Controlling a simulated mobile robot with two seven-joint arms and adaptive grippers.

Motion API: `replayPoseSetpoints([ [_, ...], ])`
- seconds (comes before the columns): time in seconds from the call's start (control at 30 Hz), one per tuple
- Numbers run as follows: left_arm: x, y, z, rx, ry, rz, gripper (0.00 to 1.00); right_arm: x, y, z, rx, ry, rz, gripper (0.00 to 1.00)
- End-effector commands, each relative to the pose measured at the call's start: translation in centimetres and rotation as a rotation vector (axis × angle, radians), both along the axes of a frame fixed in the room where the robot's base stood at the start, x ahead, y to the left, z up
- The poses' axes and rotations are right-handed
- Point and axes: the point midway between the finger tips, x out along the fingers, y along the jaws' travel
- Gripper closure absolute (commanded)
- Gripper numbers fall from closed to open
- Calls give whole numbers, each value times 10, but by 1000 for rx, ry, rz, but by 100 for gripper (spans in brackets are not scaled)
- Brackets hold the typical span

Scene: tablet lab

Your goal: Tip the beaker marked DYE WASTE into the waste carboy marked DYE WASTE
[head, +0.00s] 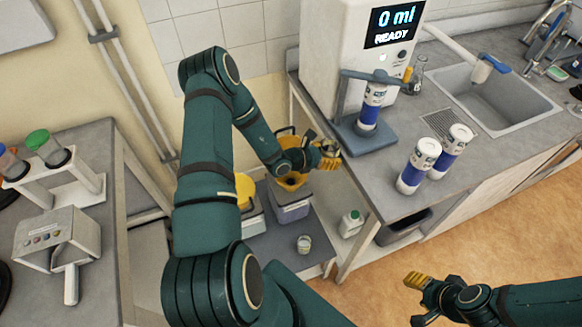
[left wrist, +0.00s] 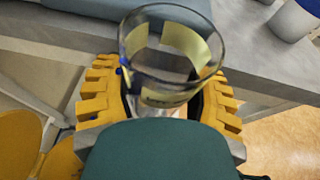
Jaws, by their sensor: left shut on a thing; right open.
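My left gripper (head: 328,155) is shut on a clear glass beaker (left wrist: 170,55) with pale yellow label patches. In the left wrist view its yellow fingers (left wrist: 160,95) stand on both sides of the glass. The label's writing is not readable, and I cannot make out contents. In the head view, the gripper is by the counter's left edge, right of a yellow funnel (head: 288,180) on a grey carboy (head: 291,208). A second carboy with a yellow funnel (head: 245,188) stands left of it. Neither carboy's marking is readable. My right gripper (head: 421,299) is open and empty over the floor.
The counter (head: 395,160) bears a dispenser (head: 345,50) reading 0 ml, blue-and-white bottles (head: 418,165) and a sink (head: 490,95). A small jar (head: 304,243) stands on the low shelf. A white jug (head: 350,223) is under the counter. A side table (head: 95,215) is at left.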

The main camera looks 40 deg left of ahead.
Motion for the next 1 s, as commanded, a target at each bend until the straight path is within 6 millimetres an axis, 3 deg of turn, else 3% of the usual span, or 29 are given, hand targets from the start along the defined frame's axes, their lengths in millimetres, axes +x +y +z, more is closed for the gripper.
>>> replayPoseSetpoints([
  [0.03, 0, 0, 12, 7, 2, 0, 82, 0, 0, 11, 1, 0, 0, 53],
  [0.3, 1, 0, 43, 37, 14, 2, 82, 1, 0, 31, 2, 0, 5, 53],
  [0.5, 1, 1, 57, 53, 22, 5, 82, 1, 0, 26, 2, 0, 4, 53],
  [1.0, 1, 0, 65, 61, 27, 6, 82, 0, 0, 26, 2, 0, 4, 53],
])
